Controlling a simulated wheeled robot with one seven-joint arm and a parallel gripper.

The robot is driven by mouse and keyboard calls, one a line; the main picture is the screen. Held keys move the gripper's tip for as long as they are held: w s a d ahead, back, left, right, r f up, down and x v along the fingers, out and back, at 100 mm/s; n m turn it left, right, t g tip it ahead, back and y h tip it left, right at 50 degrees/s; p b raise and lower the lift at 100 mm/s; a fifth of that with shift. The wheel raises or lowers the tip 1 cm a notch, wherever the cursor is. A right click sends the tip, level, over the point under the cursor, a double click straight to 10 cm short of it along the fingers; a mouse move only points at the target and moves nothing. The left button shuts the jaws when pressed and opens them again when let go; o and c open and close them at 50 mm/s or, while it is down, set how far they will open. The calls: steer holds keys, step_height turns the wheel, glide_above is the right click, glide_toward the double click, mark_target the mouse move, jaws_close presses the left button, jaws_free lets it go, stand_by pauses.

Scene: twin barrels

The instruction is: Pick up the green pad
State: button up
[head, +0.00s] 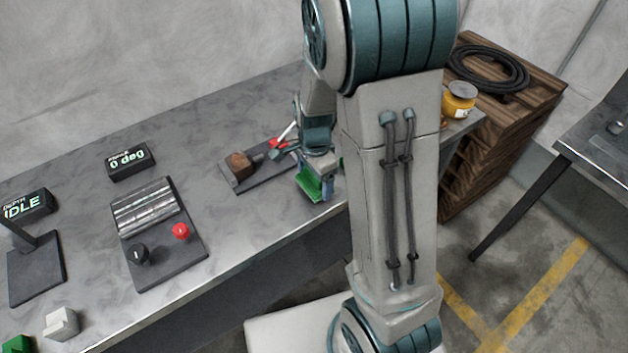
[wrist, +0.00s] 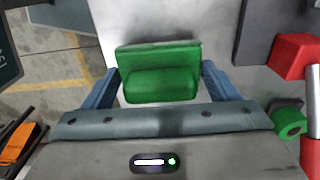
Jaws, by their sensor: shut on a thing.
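The green pad (wrist: 160,58) is a bright green block with a ridge along it. It sits between the two blue fingers of my gripper (wrist: 160,86) in the wrist view, which are shut on it. In the head view my gripper (head: 318,186) hangs near the front edge of the bench, and the pad (head: 309,184) shows below it, partly hidden by the fingers. I cannot tell exactly how high it is above the bench. Another green block (head: 17,345) lies at the bottom left of the head view.
A dark fixture plate (head: 240,182) with a brown block and red part is left of my gripper. A control panel (head: 150,260) with black and red knobs, displays and a white block (head: 62,323) stand farther left. A wooden crate (head: 490,150) is at the right.

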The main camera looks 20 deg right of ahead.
steer(key=r, duration=0.3)
steer(key=shift+s+d, duration=0.3)
steer(key=shift+d, duration=0.1)
steer(key=s+d+r+b, duration=0.1)
steer(key=s+d+r, duration=0.5)
steer(key=d, duration=0.2)
steer(key=shift+s+d+r, duration=0.2)
steer(key=shift+s+d, duration=0.05)
steer(key=shift+s, duration=0.05)
